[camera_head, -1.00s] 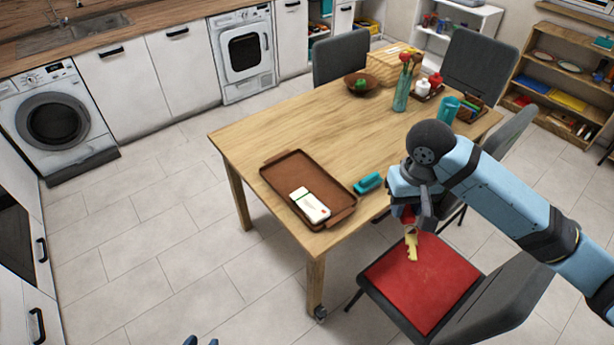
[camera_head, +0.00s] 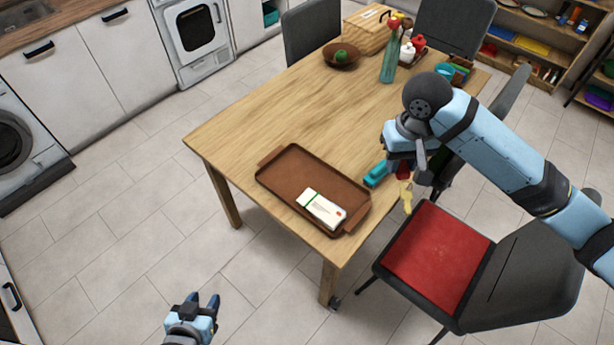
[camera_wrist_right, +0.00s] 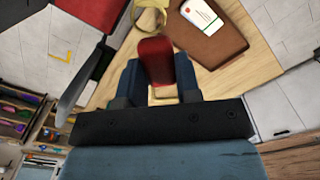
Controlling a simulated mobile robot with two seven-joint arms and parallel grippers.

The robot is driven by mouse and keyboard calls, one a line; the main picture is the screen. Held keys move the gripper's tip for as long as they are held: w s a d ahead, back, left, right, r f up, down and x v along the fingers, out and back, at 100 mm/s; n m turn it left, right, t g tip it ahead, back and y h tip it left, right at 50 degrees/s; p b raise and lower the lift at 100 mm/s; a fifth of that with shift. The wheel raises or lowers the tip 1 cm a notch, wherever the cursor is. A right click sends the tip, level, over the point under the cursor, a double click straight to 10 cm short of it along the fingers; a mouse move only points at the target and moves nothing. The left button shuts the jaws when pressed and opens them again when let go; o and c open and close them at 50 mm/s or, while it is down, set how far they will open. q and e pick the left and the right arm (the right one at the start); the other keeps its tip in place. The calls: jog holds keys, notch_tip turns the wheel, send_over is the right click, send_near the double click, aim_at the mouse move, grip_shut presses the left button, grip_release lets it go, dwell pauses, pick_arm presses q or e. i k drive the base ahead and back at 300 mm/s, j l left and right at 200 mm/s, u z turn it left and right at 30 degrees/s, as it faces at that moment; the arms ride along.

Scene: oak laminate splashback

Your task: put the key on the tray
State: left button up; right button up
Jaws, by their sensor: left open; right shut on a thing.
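The key (camera_head: 406,196) is yellow with a red part at its top. My right gripper (camera_head: 404,170) is shut on the red part (camera_wrist_right: 156,62), and the yellow part hangs below. The key is in the air by the table's right edge, to the right of the tray. The brown tray (camera_head: 285,170) lies on the near end of the table, with raised handles at two ends; it also shows in the right wrist view (camera_wrist_right: 208,44). My left gripper (camera_head: 200,303) is open and empty, low at the bottom, away from the table.
A white box (camera_head: 321,209) lies on the tray's near right part. A teal object (camera_head: 375,174) is on the table between tray and right gripper. A chair with a red seat (camera_head: 437,250) stands below. A bowl (camera_head: 341,56) and green vase (camera_head: 389,67) stand farther back.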

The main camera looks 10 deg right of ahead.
aim_at(290, 171)
jog(key=i+j+z, duration=0.25)
jog(key=i+j, duration=0.2)
jog(key=i+j+z, duration=0.2)
jog(key=i+j, duration=0.2)
jog(key=j, duration=0.25)
